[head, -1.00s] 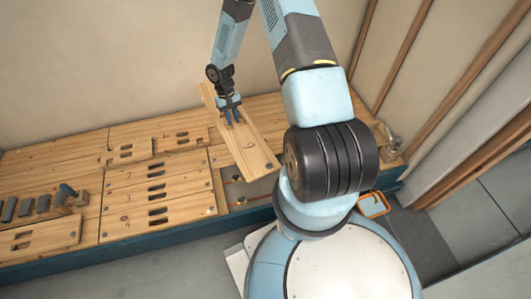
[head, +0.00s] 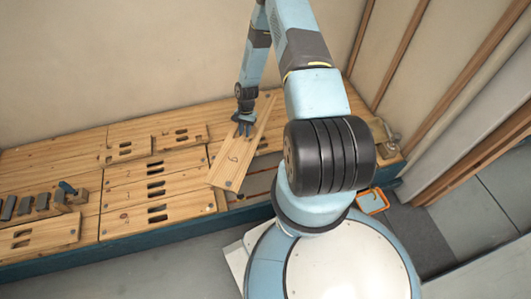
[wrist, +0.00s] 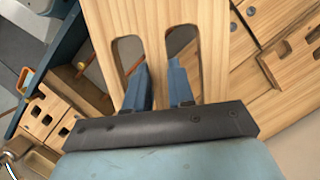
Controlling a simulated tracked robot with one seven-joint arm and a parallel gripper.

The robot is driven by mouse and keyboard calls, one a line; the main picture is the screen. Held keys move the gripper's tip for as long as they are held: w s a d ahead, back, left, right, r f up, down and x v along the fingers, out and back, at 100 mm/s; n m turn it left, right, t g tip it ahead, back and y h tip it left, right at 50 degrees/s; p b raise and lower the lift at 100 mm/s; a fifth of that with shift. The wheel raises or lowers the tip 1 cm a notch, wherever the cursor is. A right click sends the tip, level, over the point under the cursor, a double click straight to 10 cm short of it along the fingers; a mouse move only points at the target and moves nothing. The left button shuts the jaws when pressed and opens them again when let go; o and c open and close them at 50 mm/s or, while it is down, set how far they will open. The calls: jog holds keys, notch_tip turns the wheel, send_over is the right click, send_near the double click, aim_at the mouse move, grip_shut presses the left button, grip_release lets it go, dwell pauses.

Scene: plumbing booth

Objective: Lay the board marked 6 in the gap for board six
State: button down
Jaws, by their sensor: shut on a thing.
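The board marked 6 (head: 232,160) is a long light wooden plank with its number facing up. It hangs tilted and turned above the platform, partly over the open gap (head: 262,178). My gripper (head: 243,127) is shut on the board near its far end. In the wrist view the blue fingers of my gripper (wrist: 163,90) go into the two slots of the board (wrist: 155,25) and clasp the strip between them. The gap shows pipes inside, and my arm and the board hide part of it.
Laid boards with paired slots (head: 150,190) cover the platform to the left of the gap. A loose board (head: 125,149) lies on top behind them. Dark blocks (head: 25,206) and a blue-handled tool (head: 67,188) sit at far left. An orange-rimmed container (head: 372,201) is on the floor at right.

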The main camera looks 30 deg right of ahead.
jog(key=s+d+f+m+t, duration=0.1)
jog(key=d+f+m, duration=0.1)
jog(key=f, duration=0.5)
jog(key=s+d+f+m+t, duration=0.1)
jog(key=s+d+f+m, duration=0.1)
jog(key=f+m, duration=0.3)
jog(key=s+d+f+m+t+y, duration=0.1)
jog(key=d+f+m, duration=0.3)
jog(key=f, duration=0.6)
jog(key=shift+s, duration=0.5)
jog(key=shift+f, duration=1.8)
dwell(0.8)
jog(key=c, duration=0.9)
grip_release()
jog(key=v, duration=1.3)
jog(key=shift+s+d+r, duration=0.1)
jog(key=shift+r, duration=0.25)
